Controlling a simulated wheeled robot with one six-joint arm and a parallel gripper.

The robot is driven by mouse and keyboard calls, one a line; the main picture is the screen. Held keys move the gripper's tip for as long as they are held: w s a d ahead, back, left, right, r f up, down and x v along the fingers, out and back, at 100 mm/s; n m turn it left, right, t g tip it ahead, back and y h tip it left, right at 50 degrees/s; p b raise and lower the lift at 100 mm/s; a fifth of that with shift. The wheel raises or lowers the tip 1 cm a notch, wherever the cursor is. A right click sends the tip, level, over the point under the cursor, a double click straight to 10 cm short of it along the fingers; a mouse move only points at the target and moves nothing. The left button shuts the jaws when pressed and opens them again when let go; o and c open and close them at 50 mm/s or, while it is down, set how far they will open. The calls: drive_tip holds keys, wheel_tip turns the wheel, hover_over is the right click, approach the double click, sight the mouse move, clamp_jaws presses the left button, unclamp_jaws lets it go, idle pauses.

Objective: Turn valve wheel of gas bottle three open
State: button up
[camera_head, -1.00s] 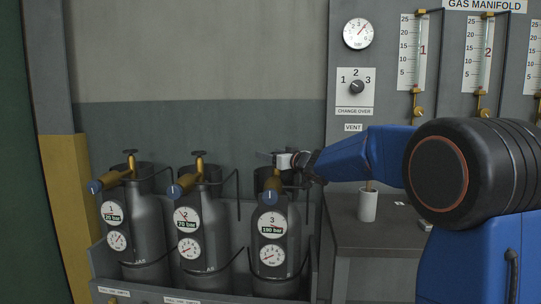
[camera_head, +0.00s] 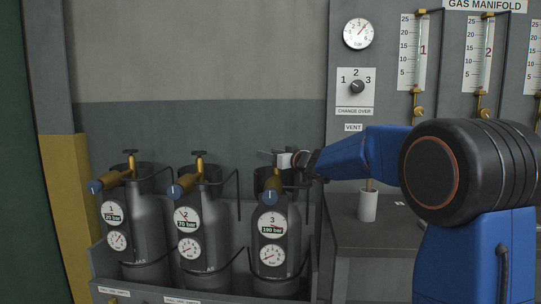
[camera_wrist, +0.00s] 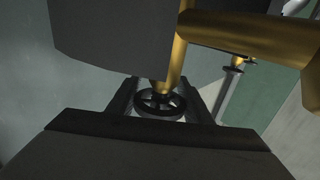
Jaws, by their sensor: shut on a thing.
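Gas bottle three (camera_head: 293,243) is a grey cylinder, rightmost of the bottles in the rack. It carries a round label with a 3, a 190 bar reading, a dial and a brass regulator with a blue knob (camera_head: 270,198). My gripper (camera_head: 272,157) is at its top, reaching in from the right. In the wrist view, the dark spoked valve wheel (camera_wrist: 160,103) on a brass stem sits between the two fingers of my gripper (camera_wrist: 159,106), which are shut on it.
Bottles one (camera_head: 143,235) and two (camera_head: 195,230) stand to the left, with brass regulators and dark valve wheels on top. A thin dark hose (camera_head: 238,190) rises between bottles two and three. A white cup (camera_head: 367,206) stands on the grey counter (camera_head: 350,240) at the right.

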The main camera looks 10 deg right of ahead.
drive_tip(key=n+g+y, duration=0.2)
drive_tip(key=y, duration=0.1)
drive_tip(key=n+g+y, duration=0.1)
drive_tip(key=shift+s+a+f+n+y, duration=0.1)
drive_tip(key=shift+s+a+n+y, duration=0.15)
drive_tip(key=shift+a+n+y, duration=0.1)
drive_tip(key=n+g+y, duration=0.2)
drive_tip(key=g, duration=0.1)
drive_tip(key=s+n+g+y, duration=0.1)
drive_tip(key=shift+a+n+g, duration=0.25)
drive_tip(key=shift+a+g, duration=0.15)
drive_tip(key=n+g+y, duration=0.1)
drive_tip(key=g, duration=0.1)
drive_tip(key=s+n+g+y, duration=0.1)
drive_tip(key=n+g, duration=0.1)
drive_tip(key=g, duration=0.1)
drive_tip(key=shift+a, duration=0.2)
drive_tip(key=shift+s+n+g, duration=0.3)
drive_tip(key=shift+n+g, duration=0.5)
drive_tip(key=shift+g, duration=0.3)
drive_tip(key=shift+s+n+g, duration=0.3)
drive_tip(key=shift+n+g, duration=0.5)
drive_tip(key=shift+g, duration=0.3)
drive_tip(key=o, duration=1.1)
drive_tip(key=shift+a, duration=0.1)
drive_tip(key=shift+c, duration=0.2)
wheel_tip(320, 180, up, 10)
